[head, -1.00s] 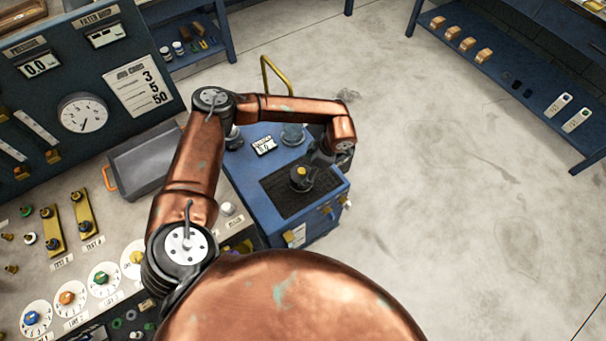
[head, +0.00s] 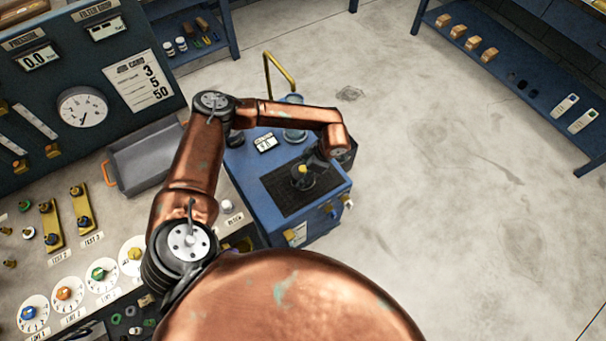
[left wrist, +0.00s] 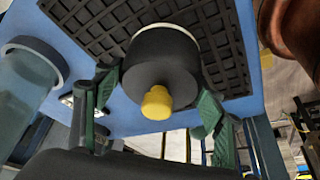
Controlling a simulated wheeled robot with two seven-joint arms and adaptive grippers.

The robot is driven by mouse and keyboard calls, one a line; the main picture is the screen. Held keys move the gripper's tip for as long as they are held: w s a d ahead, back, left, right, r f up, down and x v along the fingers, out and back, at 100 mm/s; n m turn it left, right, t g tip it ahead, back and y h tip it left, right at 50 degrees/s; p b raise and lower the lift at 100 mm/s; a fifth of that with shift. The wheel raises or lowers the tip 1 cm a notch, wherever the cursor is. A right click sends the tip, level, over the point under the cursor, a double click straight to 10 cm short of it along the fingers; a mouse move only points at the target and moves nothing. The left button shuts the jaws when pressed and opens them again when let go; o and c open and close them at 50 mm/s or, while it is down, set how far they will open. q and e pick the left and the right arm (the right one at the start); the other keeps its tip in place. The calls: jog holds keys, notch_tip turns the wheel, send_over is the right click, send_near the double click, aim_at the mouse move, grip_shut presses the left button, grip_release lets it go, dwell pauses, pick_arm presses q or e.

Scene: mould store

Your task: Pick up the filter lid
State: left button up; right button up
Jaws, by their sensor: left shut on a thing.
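The filter lid (head: 299,183) is a dark round piece with a yellow knob, over the black grating on top of the blue unit. In the left wrist view the lid (left wrist: 150,70) faces me, with its yellow knob toward the camera and a pale rim behind it. My left gripper (head: 309,168) comes to it from the upper right. Its green-padded fingers (left wrist: 155,98) stand on both sides of the lid, shut on it. I cannot tell whether the lid is clear of what lies under it. My right gripper is not in view.
The blue unit (head: 250,185) carries a clear blue cylinder (head: 294,134) and a small label display, with a yellow handle (head: 268,72) behind. A grey tray (head: 145,160) and the control bench are left. Open floor lies right, before a blue shelf (head: 520,95).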

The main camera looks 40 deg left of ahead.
pick_arm(q)
jog(key=c, duration=0.7)
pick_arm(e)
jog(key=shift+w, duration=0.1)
pick_arm(q)
jog(key=shift+r, duration=0.1)
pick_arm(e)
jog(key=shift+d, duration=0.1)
pick_arm(q)
jog(key=shift+r, duration=0.6)
jog(key=s+d+r+p, duration=0.4)
jog(key=s+d+r, duration=0.4)
jog(key=s+r, duration=0.3)
jog(key=shift+d+r, duration=0.3)
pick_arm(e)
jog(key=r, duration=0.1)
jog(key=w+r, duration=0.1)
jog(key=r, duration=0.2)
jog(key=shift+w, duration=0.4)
